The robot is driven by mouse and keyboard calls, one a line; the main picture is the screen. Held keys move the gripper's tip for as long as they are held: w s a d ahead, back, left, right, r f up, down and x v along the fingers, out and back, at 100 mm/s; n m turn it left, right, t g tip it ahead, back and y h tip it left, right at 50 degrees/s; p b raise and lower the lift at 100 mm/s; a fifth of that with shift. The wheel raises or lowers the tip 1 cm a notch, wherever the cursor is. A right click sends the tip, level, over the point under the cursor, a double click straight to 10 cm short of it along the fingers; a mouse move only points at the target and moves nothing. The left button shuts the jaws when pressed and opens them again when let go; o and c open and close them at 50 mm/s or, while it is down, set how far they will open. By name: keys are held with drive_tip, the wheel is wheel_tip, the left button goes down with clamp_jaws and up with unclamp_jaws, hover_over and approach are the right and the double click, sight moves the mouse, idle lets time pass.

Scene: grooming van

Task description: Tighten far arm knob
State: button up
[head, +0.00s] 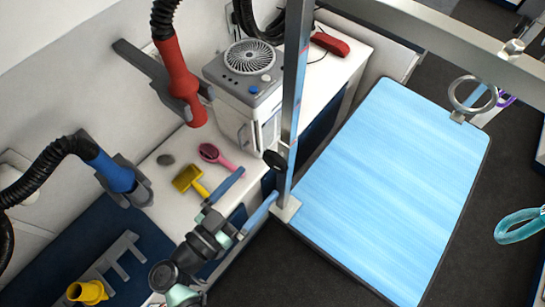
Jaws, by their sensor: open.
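A dark round knob (275,160) sits on the left side of the upright metal post (296,95) of the grooming arm, a little above the post's base. My gripper (258,183) comes up from the bottom. Its two blue fingers are spread, with nothing seen between them. The fingertips appear just below and left of the knob in the picture; I cannot tell the depth gap. The overhead bar (430,28) crosses the top right and carries a pale metal fitting (513,47). I cannot tell from this view which knob is the far one.
The blue grooming table (390,185) lies right of the post, bare.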

sight(272, 165)
drive_tip(key=p+x, duration=0.1)
drive_tip(key=x, duration=0.6)
drive_tip(key=shift+w, duration=0.15)
drive_tip(key=c, duration=1.2)
